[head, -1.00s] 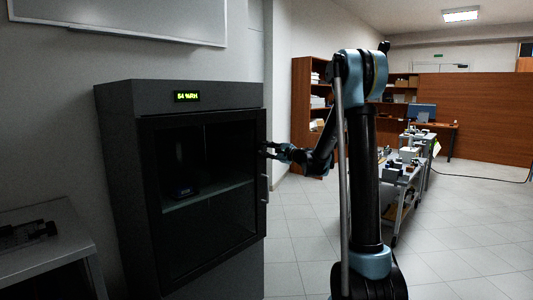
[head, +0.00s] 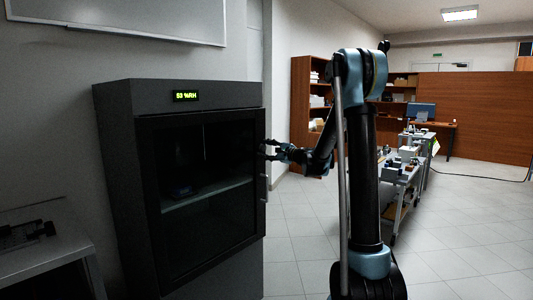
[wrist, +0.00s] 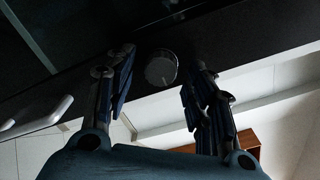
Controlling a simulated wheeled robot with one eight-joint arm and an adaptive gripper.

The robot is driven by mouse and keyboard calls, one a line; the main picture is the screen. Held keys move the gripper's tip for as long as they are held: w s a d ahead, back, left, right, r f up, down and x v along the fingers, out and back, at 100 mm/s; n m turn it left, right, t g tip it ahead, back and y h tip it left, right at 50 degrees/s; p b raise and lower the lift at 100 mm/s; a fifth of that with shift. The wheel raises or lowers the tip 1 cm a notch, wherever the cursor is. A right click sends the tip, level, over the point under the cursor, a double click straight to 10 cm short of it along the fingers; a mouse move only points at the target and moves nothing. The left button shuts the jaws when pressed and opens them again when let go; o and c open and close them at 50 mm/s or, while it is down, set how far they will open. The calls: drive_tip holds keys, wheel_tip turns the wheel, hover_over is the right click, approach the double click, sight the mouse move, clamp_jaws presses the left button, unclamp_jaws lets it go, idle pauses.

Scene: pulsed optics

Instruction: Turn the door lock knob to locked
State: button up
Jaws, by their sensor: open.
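The door lock knob (wrist: 161,68) is a small round dark grey knob on the dark door frame, upper middle of the wrist view. My gripper (wrist: 160,75) is open, one finger on each side of the knob, with gaps between them and the knob; I cannot tell the depth left to it. In the head view my gripper (head: 267,149) is at the right edge of the cabinet door (head: 210,175), which looks closed. The knob cannot be made out in the head view.
The door handle (head: 264,189) is a vertical bar below my gripper; it also shows at the left of the wrist view (wrist: 40,120). The cabinet display (head: 186,96) reads 53 %RH. A cart with equipment (head: 402,180) stands behind my arm.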

drive_tip(key=v, duration=1.1)
drive_tip(key=shift+d, duration=0.35)
drive_tip(key=shift+s+f, duration=0.1)
drive_tip(key=shift+s, duration=0.1)
drive_tip(key=s+d+f+n+g+h, duration=0.1)
drive_tip(key=s+f+n+g+h, duration=0.25)
drive_tip(key=s, duration=0.75)
drive_tip(key=s+d+f+n+g+h, duration=0.15)
drive_tip(key=s+f+n, duration=0.3)
drive_tip(key=s, duration=0.65)
drive_tip(key=s+d+f+n+g+h, duration=0.1)
drive_tip(key=s+d+f+n+h, duration=0.1)
drive_tip(key=s, duration=0.6)
drive_tip(key=s+d+f+n+g+h, duration=0.1)
drive_tip(key=s+d+f+n+h, duration=0.1)
drive_tip(key=s+d+f+h, duration=0.2)
drive_tip(key=s+d+f+n+g+h, duration=0.1)
drive_tip(key=s+d+f+n+h, duration=0.1)
drive_tip(key=s+d+f, duration=0.5)
drive_tip(key=s+d+h, duration=0.1)
drive_tip(key=s+d, duration=0.1)
drive_tip(key=s, duration=0.2)
drive_tip(key=shift+s+d+f+n+g, duration=0.15)
drive_tip(key=shift+s+n+g, duration=0.25)
